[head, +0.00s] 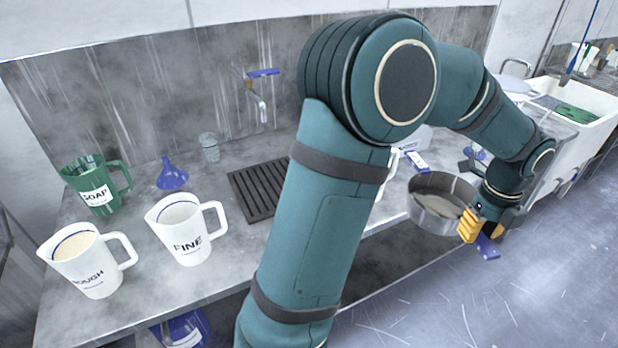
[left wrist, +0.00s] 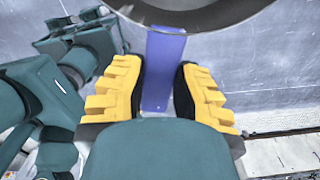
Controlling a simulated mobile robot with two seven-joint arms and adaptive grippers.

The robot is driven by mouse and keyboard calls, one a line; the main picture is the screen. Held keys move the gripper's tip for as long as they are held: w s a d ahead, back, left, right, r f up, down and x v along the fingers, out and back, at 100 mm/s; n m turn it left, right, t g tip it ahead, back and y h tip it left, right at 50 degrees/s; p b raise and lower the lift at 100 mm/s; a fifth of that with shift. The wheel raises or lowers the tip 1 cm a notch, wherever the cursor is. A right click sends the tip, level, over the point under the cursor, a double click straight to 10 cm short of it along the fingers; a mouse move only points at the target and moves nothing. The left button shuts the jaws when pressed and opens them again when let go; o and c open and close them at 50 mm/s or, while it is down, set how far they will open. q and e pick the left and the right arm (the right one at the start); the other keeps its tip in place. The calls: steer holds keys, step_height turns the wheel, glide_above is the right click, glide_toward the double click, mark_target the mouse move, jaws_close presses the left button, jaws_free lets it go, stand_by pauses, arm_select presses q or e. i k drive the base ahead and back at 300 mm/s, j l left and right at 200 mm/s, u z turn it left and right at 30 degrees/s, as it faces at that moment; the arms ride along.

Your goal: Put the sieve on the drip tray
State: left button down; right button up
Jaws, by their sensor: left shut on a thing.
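The sieve (head: 437,218) is a round metal pan with a blue handle, at the right of the head view, beyond the front edge of the counter. My left gripper (head: 478,229) has yellow fingers and is shut on the sieve's blue handle (left wrist: 164,62). In the left wrist view the handle runs up between the fingers to the sieve's metal rim (left wrist: 200,18). The drip tray (head: 258,190) is a dark slatted rectangle lying on the counter at the middle left. My left arm covers its right part. My right gripper is not in view.
Rough (head: 92,262), fine (head: 184,232) and soap (head: 95,186) jugs stand on the counter left of the tray. A blue funnel (head: 171,176) and a glass (head: 209,148) stand behind. A tap (head: 262,100) projects from the backsplash. A white sink (head: 572,112) is at far right.

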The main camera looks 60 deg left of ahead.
mark_target(270, 184)
steer(key=j+u, duration=0.25)
steer(key=k+j+u, duration=0.1)
steer(key=j+u, duration=0.15)
steer(key=j, duration=0.2)
steer(key=i+u, duration=0.25)
steer(key=u, duration=0.15)
steer(key=i+l+u, duration=0.1)
steer(key=u, duration=0.25)
steer(key=i, duration=0.1)
